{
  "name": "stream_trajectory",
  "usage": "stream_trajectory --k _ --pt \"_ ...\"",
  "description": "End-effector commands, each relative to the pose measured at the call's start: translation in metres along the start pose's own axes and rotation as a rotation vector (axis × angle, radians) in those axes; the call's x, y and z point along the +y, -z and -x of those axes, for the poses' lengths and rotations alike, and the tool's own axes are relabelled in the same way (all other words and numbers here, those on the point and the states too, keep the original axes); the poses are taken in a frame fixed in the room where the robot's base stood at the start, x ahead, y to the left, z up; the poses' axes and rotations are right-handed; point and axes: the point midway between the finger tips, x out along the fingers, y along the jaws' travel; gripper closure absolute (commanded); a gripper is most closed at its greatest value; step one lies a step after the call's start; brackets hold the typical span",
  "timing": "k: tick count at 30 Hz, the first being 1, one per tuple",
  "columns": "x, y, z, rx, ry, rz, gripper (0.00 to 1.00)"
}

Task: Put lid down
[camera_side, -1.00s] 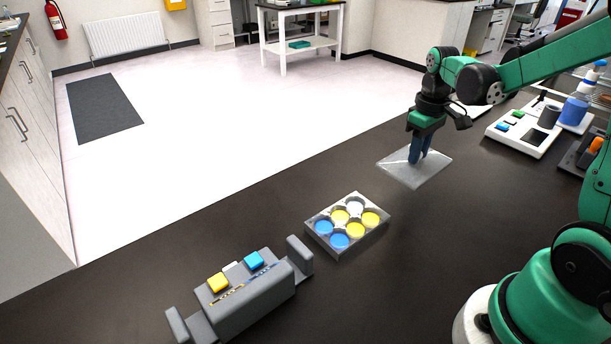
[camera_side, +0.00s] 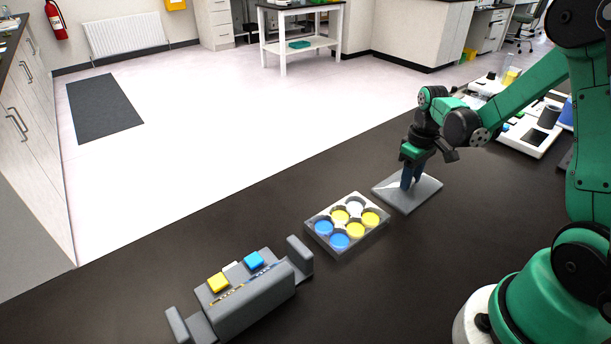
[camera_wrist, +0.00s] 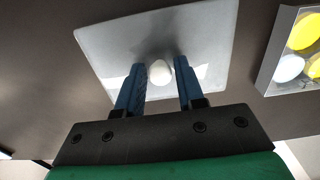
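The lid is a pale, translucent, flat plate (camera_side: 425,194) with a small white knob (camera_wrist: 160,73) in its middle. In the side view it lies flat, at or very close to the dark bench; I cannot tell if it touches. My gripper (camera_side: 408,187) points down over the lid.
A grey device (camera_side: 250,303) with yellow and blue buttons stands at the front left, beyond the well plate. A white instrument (camera_side: 524,142) stands at the back right. The dark bench (camera_side: 430,275) is clear in front of the lid.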

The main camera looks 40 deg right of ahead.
Motion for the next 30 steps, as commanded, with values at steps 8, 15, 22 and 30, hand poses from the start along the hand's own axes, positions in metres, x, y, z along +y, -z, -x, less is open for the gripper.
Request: stream_trajectory --k 8,15,22,30 --pt "0.000 0.000 0.000 0.000 0.000 0.000 0.47" --pt "0.000 0.000 0.010 0.000 0.000 0.000 0.47" --pt "0.000 0.000 0.050 0.000 0.000 0.000 0.47" --pt "0.000 0.000 0.099 0.000 0.000 0.000 0.47"
